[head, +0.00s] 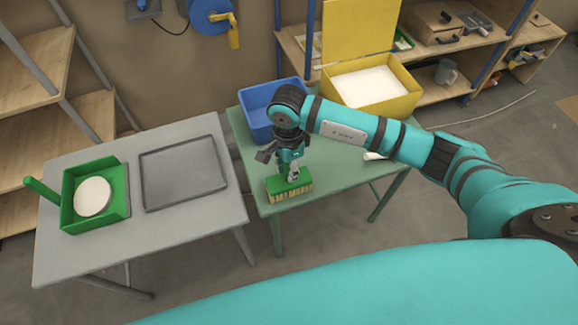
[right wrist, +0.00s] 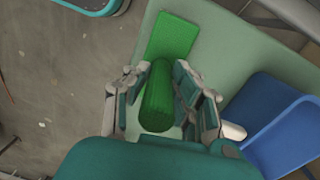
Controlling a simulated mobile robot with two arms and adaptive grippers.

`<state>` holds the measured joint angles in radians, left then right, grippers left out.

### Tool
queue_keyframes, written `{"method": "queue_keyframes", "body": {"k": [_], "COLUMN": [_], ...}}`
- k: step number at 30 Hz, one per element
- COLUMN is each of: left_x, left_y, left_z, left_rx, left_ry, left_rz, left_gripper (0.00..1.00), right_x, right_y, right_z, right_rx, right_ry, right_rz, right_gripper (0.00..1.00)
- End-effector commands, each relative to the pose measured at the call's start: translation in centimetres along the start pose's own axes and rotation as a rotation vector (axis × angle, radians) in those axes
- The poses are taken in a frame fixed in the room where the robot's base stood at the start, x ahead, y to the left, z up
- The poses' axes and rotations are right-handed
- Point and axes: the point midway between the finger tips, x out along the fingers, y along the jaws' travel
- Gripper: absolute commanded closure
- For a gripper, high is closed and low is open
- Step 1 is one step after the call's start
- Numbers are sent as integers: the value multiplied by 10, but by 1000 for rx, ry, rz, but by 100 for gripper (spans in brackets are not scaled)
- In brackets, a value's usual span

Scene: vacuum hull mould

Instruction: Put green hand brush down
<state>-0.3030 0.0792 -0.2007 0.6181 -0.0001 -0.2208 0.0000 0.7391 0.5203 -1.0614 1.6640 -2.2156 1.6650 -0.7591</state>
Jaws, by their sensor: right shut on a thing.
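The green hand brush (head: 289,187) has a green block with tan bristles pointing down. It is at the near left part of the green table (head: 345,179); whether the bristles touch the top I cannot tell. My right gripper (head: 294,174) is above it, shut on its green handle. In the right wrist view the fingers (right wrist: 160,72) lie on both sides of the round handle, and the brush's flat green block (right wrist: 173,38) shows beyond them. My left gripper is in neither view.
A blue bin (head: 257,125) and a yellow box (head: 395,99) with an open lid stand at the back of the green table. A small white item (head: 374,156) lies to the right. The grey table (head: 190,212) holds a green dustpan-like tray (head: 118,203) with a white disc, and a grey tray (head: 183,201).

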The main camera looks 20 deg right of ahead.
Motion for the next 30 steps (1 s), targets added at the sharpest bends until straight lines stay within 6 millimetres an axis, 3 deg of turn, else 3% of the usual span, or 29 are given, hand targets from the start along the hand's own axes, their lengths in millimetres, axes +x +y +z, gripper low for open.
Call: {"method": "queue_keyframes", "body": {"k": [7, 8, 13, 24, 30], "left_x": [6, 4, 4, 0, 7], "left_y": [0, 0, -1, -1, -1], "left_z": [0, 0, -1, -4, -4], "left_rx": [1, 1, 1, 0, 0], "left_ry": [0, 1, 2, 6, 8], "left_rz": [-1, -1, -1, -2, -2], "left_gripper": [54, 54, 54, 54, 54], "right_x": [4, 3, 2, -4, -40], "right_y": [0, 0, 0, 0, -2], "right_z": [0, 0, 0, 0, -1], "right_rx": [1, 1, 1, 1, 0], "right_ry": [1, 1, 1, 1, 1], "right_rz": [-1, -1, 0, -2, -7], "right_gripper": [100, 75, 54, 54, 54]}}
